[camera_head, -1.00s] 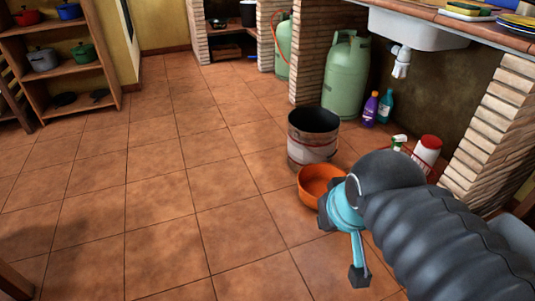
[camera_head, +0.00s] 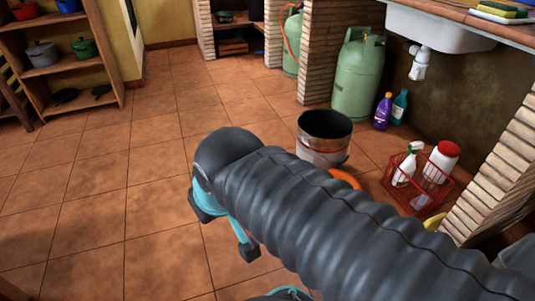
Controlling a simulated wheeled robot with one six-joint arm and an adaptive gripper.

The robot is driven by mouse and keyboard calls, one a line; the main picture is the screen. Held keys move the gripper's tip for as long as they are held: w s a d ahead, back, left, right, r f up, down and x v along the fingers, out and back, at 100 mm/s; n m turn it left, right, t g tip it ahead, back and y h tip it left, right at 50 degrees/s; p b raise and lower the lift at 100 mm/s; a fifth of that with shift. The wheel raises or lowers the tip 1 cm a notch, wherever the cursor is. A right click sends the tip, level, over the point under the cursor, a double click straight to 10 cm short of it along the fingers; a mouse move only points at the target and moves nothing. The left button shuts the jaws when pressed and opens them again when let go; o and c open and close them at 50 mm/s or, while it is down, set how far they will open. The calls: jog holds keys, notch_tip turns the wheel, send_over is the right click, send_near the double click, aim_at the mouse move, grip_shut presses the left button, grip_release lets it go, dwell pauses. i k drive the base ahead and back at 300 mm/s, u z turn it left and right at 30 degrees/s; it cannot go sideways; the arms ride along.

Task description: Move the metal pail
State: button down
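The metal pail (camera_head: 323,150) stands upright on the tiled floor, right of centre, in front of the green gas cylinder. It is dark inside, with a pale and rust-red outer wall. My gripper (camera_head: 222,232) is left of and nearer than the pail, low over the floor and apart from it. Its turquoise part and dark fingertips show, spread apart with only floor between them. My dark ribbed arm covers the floor in front of the pail.
An orange basin (camera_head: 345,178) is mostly hidden behind my arm, close to the pail. A red basket (camera_head: 419,185) with bottles stands to the right. A green gas cylinder (camera_head: 358,80) and two bottles (camera_head: 384,111) stand behind. The floor at left is clear.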

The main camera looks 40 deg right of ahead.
aim_at(323, 135)
jog(key=z, duration=0.05)
jog(key=i, duration=0.65)
jog(key=z, duration=0.9)
jog(key=i, duration=0.35)
jog(key=z, duration=0.35)
